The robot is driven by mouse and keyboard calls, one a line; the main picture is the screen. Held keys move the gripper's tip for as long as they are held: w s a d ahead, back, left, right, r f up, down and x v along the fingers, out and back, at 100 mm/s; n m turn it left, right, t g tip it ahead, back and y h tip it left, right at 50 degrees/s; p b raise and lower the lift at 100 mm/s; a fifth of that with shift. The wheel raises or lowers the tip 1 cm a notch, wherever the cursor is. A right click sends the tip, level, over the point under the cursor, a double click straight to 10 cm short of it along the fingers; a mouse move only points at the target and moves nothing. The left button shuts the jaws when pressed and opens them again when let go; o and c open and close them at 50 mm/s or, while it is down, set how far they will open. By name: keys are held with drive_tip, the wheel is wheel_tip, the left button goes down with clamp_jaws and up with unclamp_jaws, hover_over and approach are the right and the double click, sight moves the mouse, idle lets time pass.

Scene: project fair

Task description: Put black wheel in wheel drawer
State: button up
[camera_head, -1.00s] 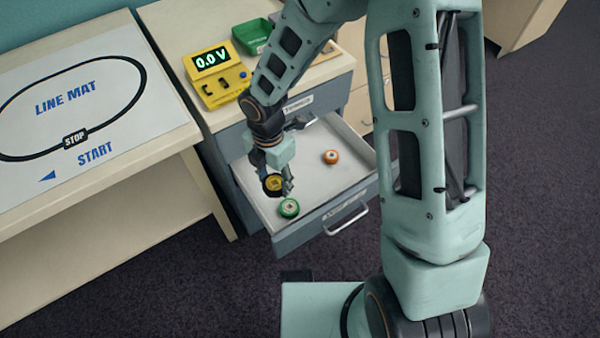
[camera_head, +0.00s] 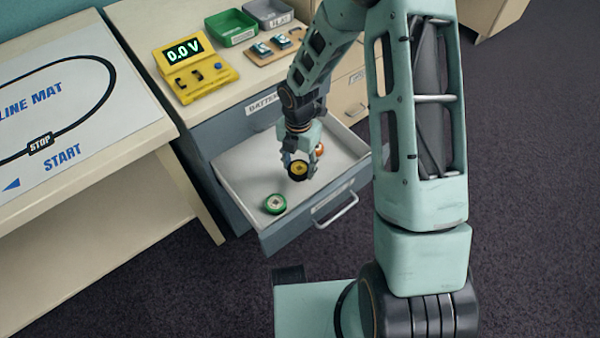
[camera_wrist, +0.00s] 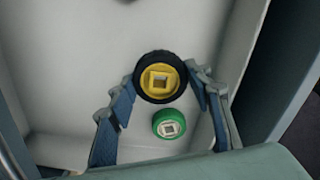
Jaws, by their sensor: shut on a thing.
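The black wheel (camera_head: 298,171) has a yellow hub with a square hole. My gripper (camera_head: 299,176) is shut on it, with the blue-padded fingers on either side of the black tyre (camera_wrist: 160,98) in the wrist view. The wheel is over the inside of an open drawer (camera_head: 235,185) with a pale floor and grey-blue front. I cannot tell whether it touches the floor. The label on this drawer's front is not readable. A green wheel (camera_head: 275,204) lies in the drawer's front left part. An orange wheel (camera_head: 319,149) is partly hidden behind my gripper.
The drawer above is closed, its label (camera_head: 262,105) starting "BATTER". On the cabinet top stand a yellow meter (camera_head: 195,72) reading 0.0 V, a green tray (camera_head: 231,40), a grey tray (camera_head: 270,25) and a small board (camera_head: 276,47). A line mat table (camera_head: 60,110) is at left.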

sight(300, 172)
drive_tip(key=shift+w+d+f+b, duration=0.15)
drive_tip(key=shift+f+b, duration=0.7)
drive_tip(key=shift+f, duration=0.95)
drive_tip(key=shift+f, duration=0.15)
drive_tip(key=o, duration=0.9)
drive_tip(key=shift+o, duration=0.2)
wheel_tip(300, 172, up, 12)
drive_tip(key=p, duration=0.4)
drive_tip(key=shift+r+p, duration=0.2)
drive_tip(key=shift+p, duration=0.2)
